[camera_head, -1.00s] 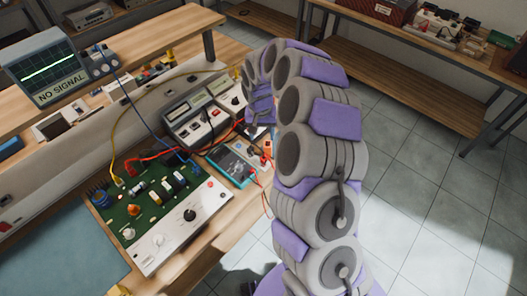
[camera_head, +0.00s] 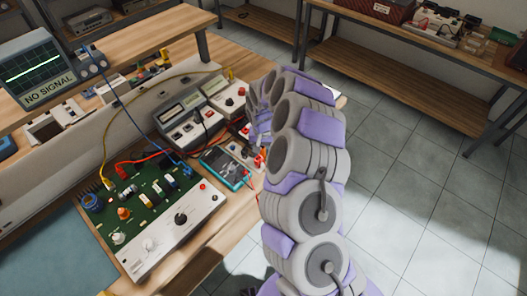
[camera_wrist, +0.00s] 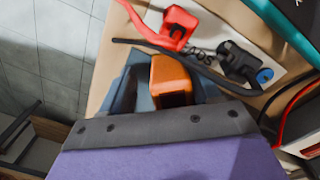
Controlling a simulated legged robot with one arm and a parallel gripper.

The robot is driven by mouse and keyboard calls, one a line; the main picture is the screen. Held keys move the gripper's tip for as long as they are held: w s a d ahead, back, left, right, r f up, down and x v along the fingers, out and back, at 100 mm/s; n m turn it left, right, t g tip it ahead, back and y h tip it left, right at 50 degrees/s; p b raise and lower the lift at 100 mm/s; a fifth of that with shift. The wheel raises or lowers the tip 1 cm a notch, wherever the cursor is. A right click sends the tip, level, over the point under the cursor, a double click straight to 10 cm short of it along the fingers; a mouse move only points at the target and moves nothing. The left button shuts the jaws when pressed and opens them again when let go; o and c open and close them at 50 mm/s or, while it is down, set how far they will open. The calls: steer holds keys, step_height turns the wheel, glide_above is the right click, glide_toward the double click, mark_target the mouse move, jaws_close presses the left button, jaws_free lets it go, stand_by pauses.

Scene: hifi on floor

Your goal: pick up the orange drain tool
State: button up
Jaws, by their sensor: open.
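The orange drain tool (camera_wrist: 170,78) shows in the wrist view as a blocky orange piece at the mouth of my gripper (camera_wrist: 163,80). My gripper is open, with a dark finger on each side of the orange piece. Its lower part is hidden behind the gripper's grey edge, and I cannot tell whether the fingers touch it. In the head view my arm reaches down to the workbench (camera_head: 222,222), and its curled end hides most of the gripper and the tool.
A red clip (camera_wrist: 178,26) and a black clip (camera_wrist: 238,62) with leads lie close by in the wrist view. A teal-edged device (camera_head: 224,167), a green circuit board (camera_head: 150,208) and bench meters (camera_head: 183,120) crowd the bench left of my arm. Tiled floor (camera_head: 415,190) is clear on the right.

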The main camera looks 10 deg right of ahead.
steer(key=shift+a+r, duration=0.15)
steer(key=shift+a, duration=0.7)
steer(key=c, duration=0.5)
steer(key=shift+c, duration=0.9)
steer(key=shift+d, duration=0.6)
steer(key=c, duration=0.3)
